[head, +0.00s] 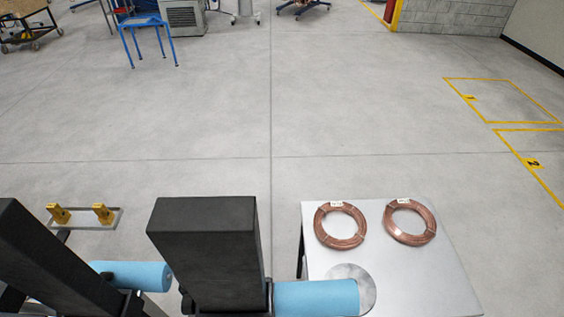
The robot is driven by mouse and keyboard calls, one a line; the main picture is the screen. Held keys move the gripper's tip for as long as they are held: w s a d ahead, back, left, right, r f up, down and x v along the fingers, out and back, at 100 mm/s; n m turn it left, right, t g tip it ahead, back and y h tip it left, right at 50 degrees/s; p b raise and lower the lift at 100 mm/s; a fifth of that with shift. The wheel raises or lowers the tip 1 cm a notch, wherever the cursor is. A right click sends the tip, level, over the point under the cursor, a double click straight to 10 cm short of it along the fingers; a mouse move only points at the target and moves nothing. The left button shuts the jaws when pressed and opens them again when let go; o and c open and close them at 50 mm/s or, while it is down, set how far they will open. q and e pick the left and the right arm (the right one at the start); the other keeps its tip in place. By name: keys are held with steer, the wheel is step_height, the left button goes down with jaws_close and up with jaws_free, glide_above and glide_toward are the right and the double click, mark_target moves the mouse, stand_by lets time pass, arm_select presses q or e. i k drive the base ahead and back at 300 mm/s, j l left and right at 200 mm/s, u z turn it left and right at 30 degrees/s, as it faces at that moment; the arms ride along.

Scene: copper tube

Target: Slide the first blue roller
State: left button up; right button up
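Two light blue rollers lie at the bottom of the head view. The left blue roller (135,275) sits between two dark upright blocks, its left part running behind the left block (50,262). The right blue roller (316,297) sticks out to the right from the lower end of the middle block (205,240). Its right end overlaps a round grey disc on a light table. Small black fittings (186,297) sit near the blocks' lower ends. I cannot tell which roller is the first. I make out neither of my grippers.
The light table (420,285) carries two copper tube coils, a left one (340,240) and a right one (410,237), and the grey disc (366,285). A bracket with yellow posts (85,217) is at the left. The floor beyond is open, with a blue stool (147,25) far back.

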mark_target(330, 298)
steer(key=i+u, duration=0.4)
steer(key=u, duration=0.2)
steer(key=i+l+u, duration=0.15)
steer(key=i+u, duration=0.2)
steer(key=u, duration=0.3)
steer(key=i+l+u, duration=0.3)
steer(key=u, duration=0.3)
steer(key=i+l+u, duration=0.2)
steer(key=l+u, duration=0.4)
steer(key=i+l+u, duration=0.1)
steer(key=l+u, duration=0.35)
steer(key=u, duration=0.2)
steer(key=l+u, duration=0.6)
steer(key=k+l+u, duration=0.2)
steer(key=l+u, duration=0.25)
steer(key=u, duration=0.15)
steer(key=k+l+u, duration=0.25)
steer(key=l+u, duration=0.2)
steer(key=u, duration=0.2)
